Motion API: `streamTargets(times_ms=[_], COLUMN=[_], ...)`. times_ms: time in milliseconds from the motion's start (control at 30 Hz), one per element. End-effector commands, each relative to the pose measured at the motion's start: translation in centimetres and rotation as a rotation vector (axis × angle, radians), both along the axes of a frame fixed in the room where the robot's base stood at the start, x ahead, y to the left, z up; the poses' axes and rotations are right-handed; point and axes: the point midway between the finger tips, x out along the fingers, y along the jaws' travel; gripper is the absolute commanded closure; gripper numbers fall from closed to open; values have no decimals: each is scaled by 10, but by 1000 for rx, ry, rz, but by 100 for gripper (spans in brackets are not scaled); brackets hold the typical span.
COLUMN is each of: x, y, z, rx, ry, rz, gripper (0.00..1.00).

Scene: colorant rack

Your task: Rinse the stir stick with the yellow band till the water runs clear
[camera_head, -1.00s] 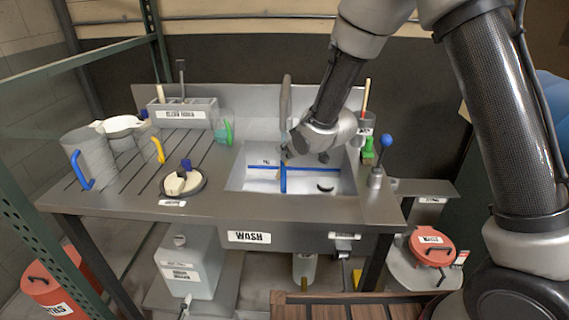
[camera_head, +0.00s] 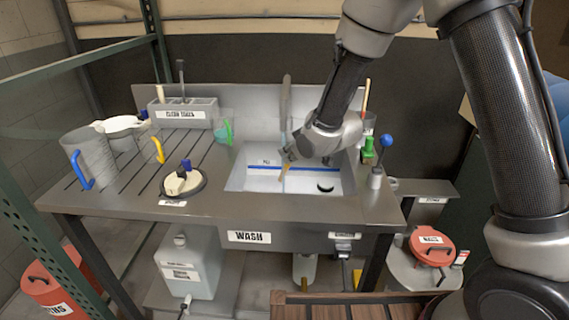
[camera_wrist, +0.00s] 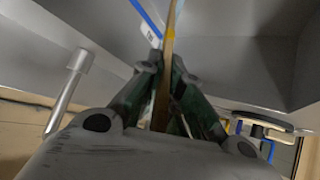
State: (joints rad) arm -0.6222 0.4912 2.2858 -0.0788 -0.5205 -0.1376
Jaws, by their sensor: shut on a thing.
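My gripper (camera_head: 292,153) is over the sink basin (camera_head: 250,182), shut on a thin wooden stir stick (camera_head: 283,174). In the wrist view the stick runs between my fingers (camera_wrist: 163,82), with a yellow band (camera_wrist: 170,36) just beyond the fingertips. The stick's lower end looks tan in the head view and hangs inside the basin. The grey upright faucet (camera_head: 286,97) stands behind my gripper. My wrist hides part of the area near it, and I cannot tell whether water is flowing. A blue line and a dark drain (camera_head: 325,187) show in the basin.
A blue-knobbed lever (camera_head: 386,141) and green-topped bottle (camera_head: 368,148) stand right of the basin. Left are a clear jug (camera_head: 88,160), a round dish (camera_head: 183,190) and a grey holder (camera_head: 205,112). The front rim is clear.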

Motion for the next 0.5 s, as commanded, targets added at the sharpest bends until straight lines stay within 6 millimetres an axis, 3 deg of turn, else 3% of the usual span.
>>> streamTargets(times_ms=[500], x=[-46], y=[9], z=[0], rx=[0], ry=[-1], rz=[2], gripper=[100])
